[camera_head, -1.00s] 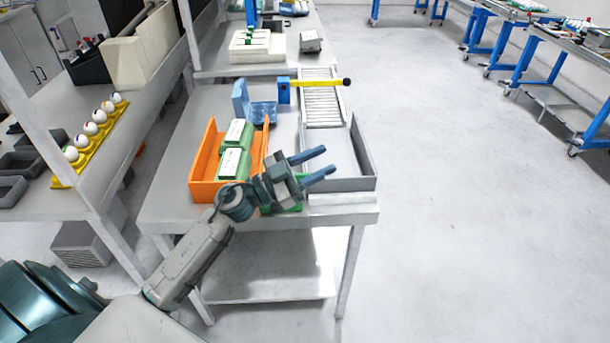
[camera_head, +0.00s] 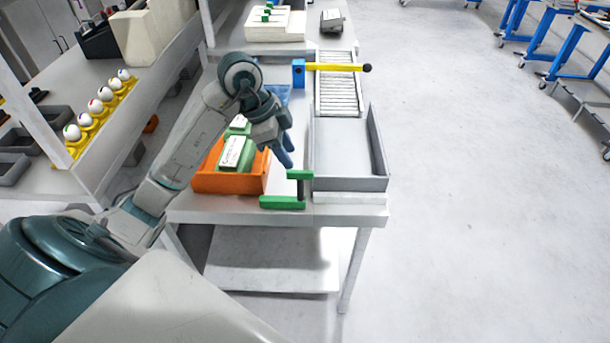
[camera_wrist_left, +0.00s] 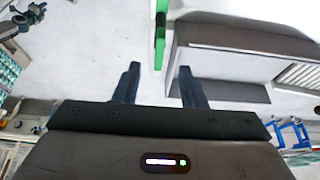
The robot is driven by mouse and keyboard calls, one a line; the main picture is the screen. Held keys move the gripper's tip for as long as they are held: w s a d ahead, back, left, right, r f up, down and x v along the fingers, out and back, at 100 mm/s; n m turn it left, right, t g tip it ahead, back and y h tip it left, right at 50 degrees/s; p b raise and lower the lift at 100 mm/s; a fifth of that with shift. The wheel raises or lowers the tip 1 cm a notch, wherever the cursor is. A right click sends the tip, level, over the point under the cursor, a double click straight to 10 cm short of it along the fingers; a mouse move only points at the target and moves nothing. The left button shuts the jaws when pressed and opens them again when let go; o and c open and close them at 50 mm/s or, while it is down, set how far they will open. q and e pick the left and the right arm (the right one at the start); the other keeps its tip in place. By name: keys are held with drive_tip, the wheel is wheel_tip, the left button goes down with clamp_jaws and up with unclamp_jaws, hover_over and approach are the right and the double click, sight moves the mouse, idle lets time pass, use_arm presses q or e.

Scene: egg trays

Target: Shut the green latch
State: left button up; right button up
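The green latch (camera_head: 284,202) is at the front edge of the table, near the left front corner of the grey metal tray (camera_head: 349,183). It shows as a low bar with an upright part at its right end. My left gripper (camera_head: 287,152) points down toward it, above and behind it, apart from it. In the left wrist view the gripper (camera_wrist_left: 158,82) is open with nothing between its fingers. A green upright bar of the latch (camera_wrist_left: 160,42) shows beyond the fingertips, beside the grey tray. My right gripper is not in view.
An orange bin (camera_head: 231,183) with green and white cartons (camera_head: 234,153) stands left of the gripper, partly hidden by my arm. A yellow bar (camera_head: 338,67) crosses the roller conveyor (camera_head: 338,95) behind the tray. The tray looks empty. Open floor lies to the right.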

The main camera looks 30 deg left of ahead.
sight(298, 171)
use_arm(q)
drive_tip(key=x, duration=0.9)
drive_tip(key=shift+d+f+p, duration=0.15)
drive_tip(key=shift+f+p, duration=0.2)
clamp_jaws()
